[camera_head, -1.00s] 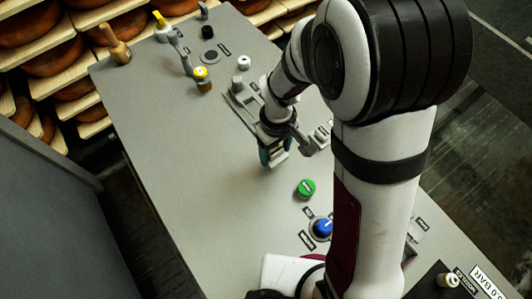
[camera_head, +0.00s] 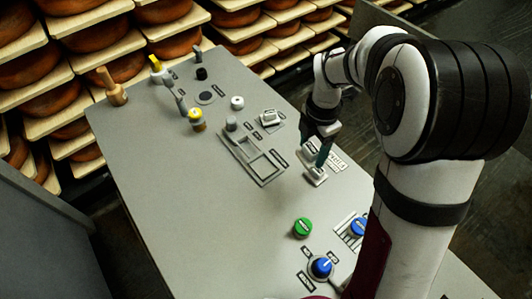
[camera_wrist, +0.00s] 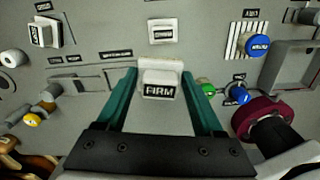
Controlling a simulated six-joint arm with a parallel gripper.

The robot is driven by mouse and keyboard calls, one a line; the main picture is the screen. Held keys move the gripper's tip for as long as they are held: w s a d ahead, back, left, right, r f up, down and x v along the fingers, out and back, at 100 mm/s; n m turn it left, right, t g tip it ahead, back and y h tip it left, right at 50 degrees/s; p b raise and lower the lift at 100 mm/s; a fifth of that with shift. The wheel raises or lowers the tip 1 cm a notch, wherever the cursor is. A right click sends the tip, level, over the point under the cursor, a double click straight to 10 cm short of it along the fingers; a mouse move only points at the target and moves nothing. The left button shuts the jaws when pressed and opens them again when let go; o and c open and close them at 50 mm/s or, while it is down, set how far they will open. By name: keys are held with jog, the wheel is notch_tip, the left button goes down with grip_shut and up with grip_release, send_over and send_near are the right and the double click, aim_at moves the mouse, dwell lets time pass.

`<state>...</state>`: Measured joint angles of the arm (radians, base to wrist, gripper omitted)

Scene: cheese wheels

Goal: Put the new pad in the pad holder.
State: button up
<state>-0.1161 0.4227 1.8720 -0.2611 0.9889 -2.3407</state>
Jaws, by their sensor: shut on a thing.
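My gripper (camera_head: 322,157) is at the right part of the grey panel and points down. In the wrist view its two green fingers (camera_wrist: 160,80) are shut on a white block marked FIRM (camera_wrist: 160,88); in the head view a white block (camera_head: 314,174) is just below the fingers. I cannot tell how much gap is under it. A grey frame with recesses (camera_head: 238,152), possibly the pad holder, lies to the left; in the wrist view it is partly behind the left finger (camera_wrist: 80,82). Another white block (camera_head: 270,118) sits on a small plate behind the frame.
A green button (camera_head: 303,227) and blue knobs (camera_head: 321,267) are toward the front. A white knob (camera_head: 237,102), a yellow-topped knob (camera_head: 197,120) and a wooden-handled piece (camera_head: 112,88) stand farther back. Cheese shelves border the panel. Its left-middle surface is clear.

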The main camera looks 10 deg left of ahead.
jog(key=shift+w+a+n, duration=0.1)
jog(key=shift+w+n, duration=0.3)
jog(key=shift+n, duration=0.2)
send_over(264, 167)
jog(key=shift+n, duration=0.3)
jog(key=f, duration=0.6)
jog(key=shift+d+f, duration=0.2)
jog(key=shift+f, duration=0.15)
jog(key=f, duration=0.4)
jog(key=shift+a, duration=0.2)
jog(key=shift+f, duration=0.1)
jog(key=shift+f, duration=0.15)
